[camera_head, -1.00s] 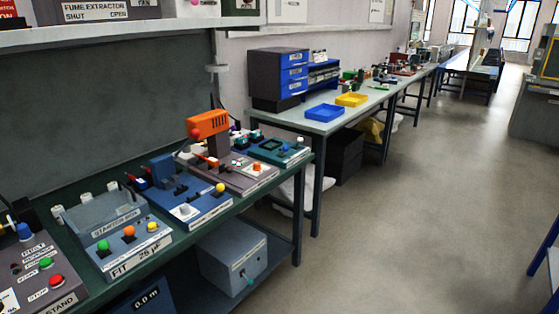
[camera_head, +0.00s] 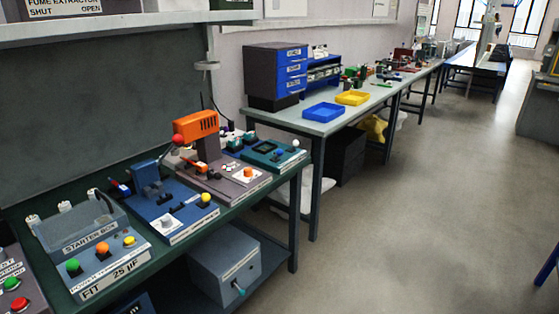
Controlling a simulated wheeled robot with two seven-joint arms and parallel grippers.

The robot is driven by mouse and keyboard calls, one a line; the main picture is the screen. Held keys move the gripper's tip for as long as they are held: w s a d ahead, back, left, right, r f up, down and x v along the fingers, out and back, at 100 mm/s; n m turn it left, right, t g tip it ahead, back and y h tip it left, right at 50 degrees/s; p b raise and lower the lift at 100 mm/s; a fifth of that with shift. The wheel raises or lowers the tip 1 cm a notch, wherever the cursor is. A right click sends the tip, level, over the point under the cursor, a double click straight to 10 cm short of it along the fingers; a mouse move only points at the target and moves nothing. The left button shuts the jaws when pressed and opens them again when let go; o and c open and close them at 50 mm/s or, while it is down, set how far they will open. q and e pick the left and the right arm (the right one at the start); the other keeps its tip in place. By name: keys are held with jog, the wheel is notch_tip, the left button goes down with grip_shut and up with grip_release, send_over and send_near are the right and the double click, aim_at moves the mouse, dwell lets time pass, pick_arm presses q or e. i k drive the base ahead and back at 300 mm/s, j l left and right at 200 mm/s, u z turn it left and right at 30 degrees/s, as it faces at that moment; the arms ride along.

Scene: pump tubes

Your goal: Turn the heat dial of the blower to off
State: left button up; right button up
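An orange blower-like head (camera_head: 196,126) stands upright on a dark post over a grey base (camera_head: 212,185) on the green bench. It has dark vent slots and a red tip at its left end. An orange knob on a white plate (camera_head: 248,173) sits at the right front of that base. I cannot tell from its small size whether this is the heat dial, or how it is set. Neither of my grippers is in view.
A blue unit with a white knob (camera_head: 167,222) and a starter box (camera_head: 85,245) stand left of it. A teal unit (camera_head: 270,154) stands right. The bench's front edge (camera_head: 220,220) faces open floor (camera_head: 400,230). A grey box (camera_head: 225,268) sits on the lower shelf.

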aim_at(248, 173)
jog(key=i+z, duration=0.35)
jog(key=i, duration=0.9)
